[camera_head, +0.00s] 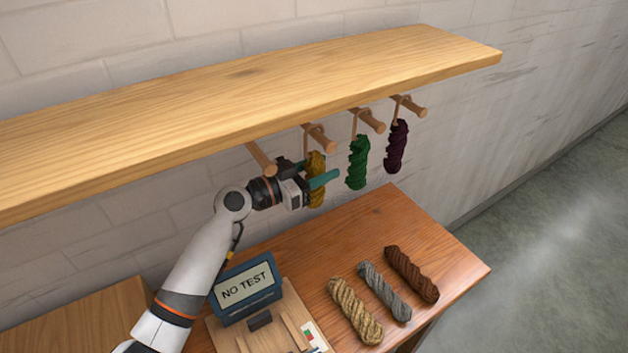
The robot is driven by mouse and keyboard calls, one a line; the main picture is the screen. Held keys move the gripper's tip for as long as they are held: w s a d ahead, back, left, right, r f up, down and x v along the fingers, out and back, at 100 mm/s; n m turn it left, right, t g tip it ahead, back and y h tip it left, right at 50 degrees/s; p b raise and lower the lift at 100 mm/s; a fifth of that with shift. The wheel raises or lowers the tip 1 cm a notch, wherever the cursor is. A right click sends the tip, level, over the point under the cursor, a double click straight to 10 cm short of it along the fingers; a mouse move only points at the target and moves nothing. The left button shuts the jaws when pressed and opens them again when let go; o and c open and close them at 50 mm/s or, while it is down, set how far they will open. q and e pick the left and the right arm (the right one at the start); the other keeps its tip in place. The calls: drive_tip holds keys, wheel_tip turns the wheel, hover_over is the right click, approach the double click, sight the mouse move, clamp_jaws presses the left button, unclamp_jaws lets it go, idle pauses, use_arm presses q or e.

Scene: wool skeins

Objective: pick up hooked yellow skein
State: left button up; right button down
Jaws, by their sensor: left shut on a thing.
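The yellow skein (316,164) hangs by a loop from a wooden peg (319,138) under the shelf. My left gripper (318,180) is at the skein, shut on it, with one teal finger showing in front to the right. The gripper hides part of the skein's middle; its lower end shows below the fingers. The loop still appears to be over the peg. My right gripper is not in view.
Green (358,162) and dark purple (397,146) skeins hang to the right under the shelf (250,85). Tan (354,311), grey (384,291) and brown (411,274) skeins lie on the table (375,225). A "NO TEST" display (246,287) stands near my left arm. An empty peg (261,159) is left.

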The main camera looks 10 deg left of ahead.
sight(324, 156)
use_arm(q)
drive_tip(key=shift+r, duration=0.5)
wheel_tip(324, 156, up, 2)
drive_tip(key=shift+r+b, duration=0.1)
drive_tip(key=shift+b, duration=0.45)
drive_tip(key=s+d+b, duration=0.1)
drive_tip(key=s+d, duration=1.1)
drive_tip(key=shift+s+d+r, duration=0.2)
drive_tip(key=shift+s+d, duration=0.2)
drive_tip(key=shift+a, duration=0.1)
drive_tip(key=shift+v, duration=1.75)
drive_tip(key=shift+p, duration=0.3)
